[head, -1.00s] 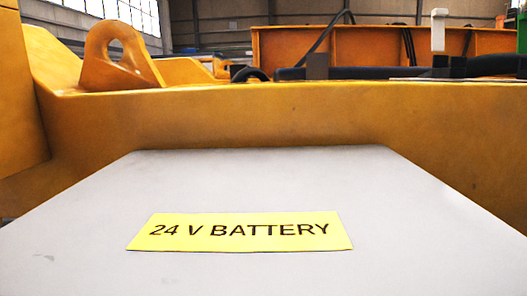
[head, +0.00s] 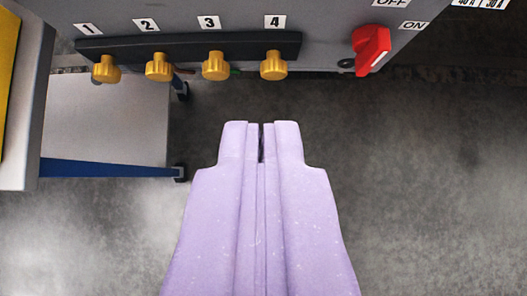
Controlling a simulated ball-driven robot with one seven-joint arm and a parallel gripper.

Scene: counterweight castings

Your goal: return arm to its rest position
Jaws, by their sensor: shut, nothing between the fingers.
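My gripper (head: 262,125) is in the lower middle of the head view, pale purple, with its two fingers together and nothing between them. Its tips point up the picture, below the row of yellow knobs and apart from them in the picture. The grey floor (head: 430,210) shows around it. The rest of my arm is not in view.
A grey panel has yellow knobs labelled 1 (head: 106,69), 2 (head: 159,67), 3 (head: 216,66) and 4 (head: 274,65) on a black bar (head: 190,46). A red switch (head: 371,49) marked OFF and ON is to their right. A blue-edged grey table (head: 105,120) stands left. Floor at right looks clear.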

